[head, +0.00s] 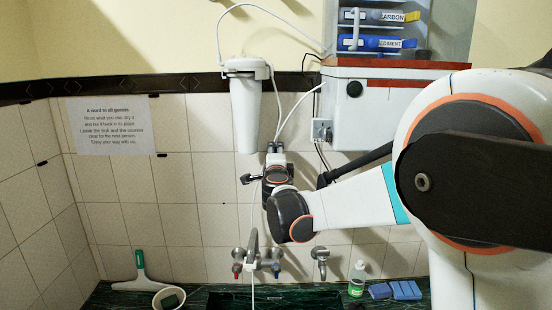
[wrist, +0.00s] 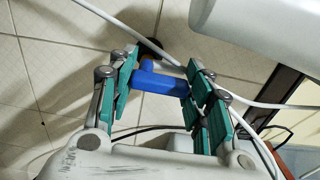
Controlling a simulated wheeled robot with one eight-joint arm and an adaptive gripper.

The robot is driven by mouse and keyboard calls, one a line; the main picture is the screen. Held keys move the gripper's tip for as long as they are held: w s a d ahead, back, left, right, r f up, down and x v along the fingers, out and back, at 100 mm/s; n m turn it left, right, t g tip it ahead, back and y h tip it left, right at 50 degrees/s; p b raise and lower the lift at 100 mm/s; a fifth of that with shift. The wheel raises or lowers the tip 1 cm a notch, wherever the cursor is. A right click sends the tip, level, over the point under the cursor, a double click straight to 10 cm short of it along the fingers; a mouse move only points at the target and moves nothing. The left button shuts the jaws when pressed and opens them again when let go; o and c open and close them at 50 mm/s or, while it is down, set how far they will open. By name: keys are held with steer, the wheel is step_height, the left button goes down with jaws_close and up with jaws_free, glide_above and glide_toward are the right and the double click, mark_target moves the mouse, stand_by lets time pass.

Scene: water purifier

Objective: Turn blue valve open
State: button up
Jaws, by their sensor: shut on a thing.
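The blue valve (wrist: 158,81) is a small blue lever on a dark fitting, with a thin white tube by it, in front of the tiled wall. In the wrist view, my gripper (wrist: 163,84) has its teal-padded fingers on either side of the blue lever, shut on it. The lever lies crosswise between the fingers, and its short stub points up and left. In the head view, my gripper (head: 275,148) is up at the wall, just below and right of the white filter housing (head: 246,110). The valve is hidden there behind my gripper and wrist.
White tubes run from the filter housing to the white purifier box (head: 365,110). A wall socket (head: 322,131) sits close right of my gripper. Taps (head: 257,257) with red and blue knobs are below. A green bottle (head: 357,278) and blue sponges (head: 395,290) stand on the counter.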

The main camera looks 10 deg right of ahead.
steer(key=shift+a, duration=0.1)
stand_by(0.3)
steer(key=o, duration=1.1)
steer(key=s, duration=0.4)
steer(key=s+a, duration=0.1)
steer(key=s, duration=0.3)
steer(key=s+a, duration=0.1)
steer(key=s, duration=0.3)
steer(key=shift+a, duration=0.15)
